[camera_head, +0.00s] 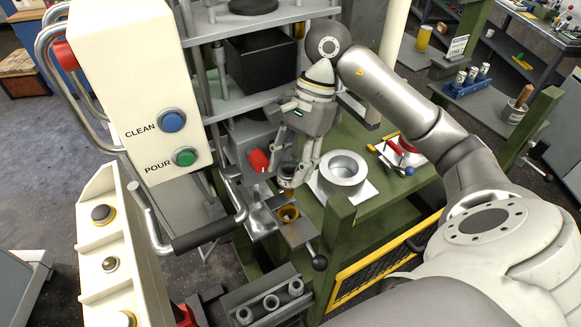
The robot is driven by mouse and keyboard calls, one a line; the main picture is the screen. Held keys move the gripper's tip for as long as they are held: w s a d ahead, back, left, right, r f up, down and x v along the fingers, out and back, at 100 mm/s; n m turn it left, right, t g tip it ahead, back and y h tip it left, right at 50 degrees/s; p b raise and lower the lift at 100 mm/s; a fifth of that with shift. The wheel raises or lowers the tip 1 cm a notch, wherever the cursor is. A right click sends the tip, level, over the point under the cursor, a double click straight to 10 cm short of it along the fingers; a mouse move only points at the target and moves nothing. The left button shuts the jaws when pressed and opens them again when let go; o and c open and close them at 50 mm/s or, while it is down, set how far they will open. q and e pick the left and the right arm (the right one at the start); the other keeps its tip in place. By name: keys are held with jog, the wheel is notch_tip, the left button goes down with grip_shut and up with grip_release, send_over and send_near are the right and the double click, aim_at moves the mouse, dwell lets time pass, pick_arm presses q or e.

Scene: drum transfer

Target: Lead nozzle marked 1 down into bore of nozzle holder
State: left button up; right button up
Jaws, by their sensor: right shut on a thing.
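My right gripper (299,178) reaches down from the upper middle with its fingers pointing down. It is shut on a small grey metal piece, the nozzle (287,182), mostly covered by the fingers; its mark cannot be read. The nozzle holder (300,233) is a grey metal plate with a round, brass-coloured bore (289,213). The nozzle is just above the bore in the picture; I cannot tell whether its lower end touches or enters it. My left gripper is not in view.
A wide metal ring (344,170) stands on the green bench to the right, with red-handled tools (400,150) beyond. A white control box (130,90) with CLEAN and POUR buttons and a black-gripped lever (205,235) stand at left. A ball-ended handle (320,262) projects beside the holder.

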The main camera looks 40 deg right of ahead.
jog(key=shift+f+b, duration=0.3)
jog(key=shift+f, duration=0.4)
jog(key=f+b, duration=0.1)
jog(key=f, duration=0.2)
jog(key=shift+w+a+f+b, duration=0.1)
jog(key=shift+w+f+b, duration=0.25)
jog(key=shift+w+b, duration=0.05)
jog(key=shift+f, duration=0.25)
jog(key=shift+s+f, duration=0.1)
jog(key=shift+s, duration=0.15)
jog(key=shift+w, duration=0.1)
jog(key=shift+b, duration=0.3)
